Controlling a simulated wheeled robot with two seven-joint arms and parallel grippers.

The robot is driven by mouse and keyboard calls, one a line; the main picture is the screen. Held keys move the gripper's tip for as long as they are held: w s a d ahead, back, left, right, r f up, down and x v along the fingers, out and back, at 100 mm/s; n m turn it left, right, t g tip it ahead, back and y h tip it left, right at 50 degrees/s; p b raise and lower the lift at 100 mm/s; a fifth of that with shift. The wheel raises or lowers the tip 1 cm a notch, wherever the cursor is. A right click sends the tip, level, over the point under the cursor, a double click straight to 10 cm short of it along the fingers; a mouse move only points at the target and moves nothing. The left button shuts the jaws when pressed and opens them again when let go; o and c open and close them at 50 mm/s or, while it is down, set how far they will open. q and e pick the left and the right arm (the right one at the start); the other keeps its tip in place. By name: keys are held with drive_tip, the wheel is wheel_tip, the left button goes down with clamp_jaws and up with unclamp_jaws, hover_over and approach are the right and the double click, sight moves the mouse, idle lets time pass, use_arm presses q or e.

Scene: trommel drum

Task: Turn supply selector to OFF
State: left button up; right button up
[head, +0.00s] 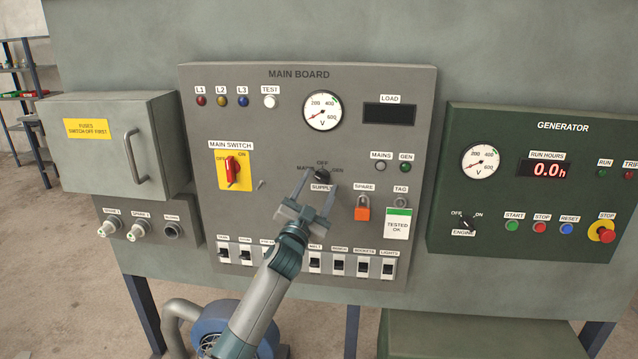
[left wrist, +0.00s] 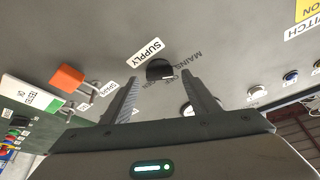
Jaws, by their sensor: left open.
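The supply selector (head: 322,173) is a small black rotary knob on the grey main board, with MAINS at its left, OFF above and GEN at its right. The SUPPLY label sits just below it. My left gripper (head: 322,181) is open and empty in front of the knob, one finger on each side. In the left wrist view the knob (left wrist: 160,69) lies just beyond and between the fingertips (left wrist: 160,78), with a small white mark on it. I cannot tell surely which position it points to. Contact with the fingers is not visible. My right gripper is not in view.
An orange padlock (head: 362,212) and a TESTED OK tag (head: 397,223) hang right of the knob. A red main switch (head: 232,170) is at the left. A row of breakers (head: 314,262) runs below. The green generator panel (head: 530,220) stands at the right.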

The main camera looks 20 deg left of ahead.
use_arm(q)
drive_tip(key=shift+w+r, duration=0.1)
drive_tip(key=shift+w, duration=0.2)
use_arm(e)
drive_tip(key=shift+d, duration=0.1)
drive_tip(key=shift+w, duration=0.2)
